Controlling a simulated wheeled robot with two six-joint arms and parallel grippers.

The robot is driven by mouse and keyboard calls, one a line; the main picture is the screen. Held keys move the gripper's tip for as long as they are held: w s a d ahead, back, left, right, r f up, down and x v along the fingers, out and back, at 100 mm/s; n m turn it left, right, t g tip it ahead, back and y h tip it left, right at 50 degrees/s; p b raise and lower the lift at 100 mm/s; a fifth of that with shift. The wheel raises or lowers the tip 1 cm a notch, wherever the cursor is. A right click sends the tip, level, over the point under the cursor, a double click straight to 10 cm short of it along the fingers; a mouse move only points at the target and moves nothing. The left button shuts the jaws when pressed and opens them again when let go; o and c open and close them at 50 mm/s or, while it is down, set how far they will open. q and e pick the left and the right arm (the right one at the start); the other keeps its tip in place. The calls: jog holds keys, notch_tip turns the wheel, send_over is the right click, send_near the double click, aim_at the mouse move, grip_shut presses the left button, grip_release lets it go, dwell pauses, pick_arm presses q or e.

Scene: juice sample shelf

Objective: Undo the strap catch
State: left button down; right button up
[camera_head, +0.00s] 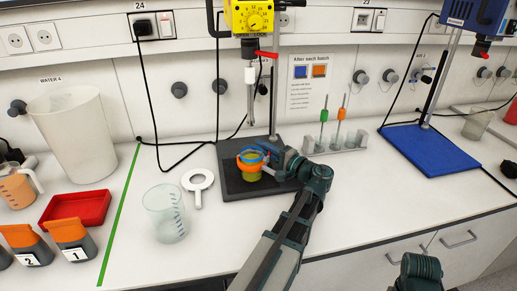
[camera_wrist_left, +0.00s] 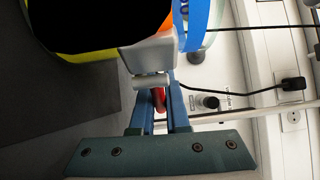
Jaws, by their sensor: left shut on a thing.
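A small cup with yellow-green contents (camera_head: 251,174) stands on the dark stand base under the yellow mixer. An orange band and a blue strap (camera_head: 250,153) go around it; the blue strap also shows in the left wrist view (camera_wrist_left: 196,22). The grey strap catch (camera_wrist_left: 148,58) sits at the cup's side in the left wrist view. My left gripper (camera_head: 268,152) reaches the cup from the right, its blue fingers (camera_wrist_left: 160,90) shut at the catch's small bar. The exact contact is partly hidden. My right gripper is out of view.
A white ring-shaped part (camera_head: 197,181) and a clear beaker (camera_head: 166,216) stand left.

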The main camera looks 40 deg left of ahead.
pick_arm(q)
jog(key=shift+w+d+m+t+h, duration=0.4)
jog(key=shift+m+t, duration=0.55)
jog(key=shift+t, duration=0.5)
jog(key=shift+w+d+m+t+h, duration=0.2)
jog(key=shift+d+m+t+h, duration=0.2)
jog(key=shift+m+t, duration=0.85)
jog(key=shift+w+d+m+t+h, duration=0.35)
jog(key=shift+m+t+h, duration=0.25)
jog(key=shift+t, duration=1.1)
jog(key=c, duration=0.9)
grip_release()
jog(key=shift+d, duration=0.1)
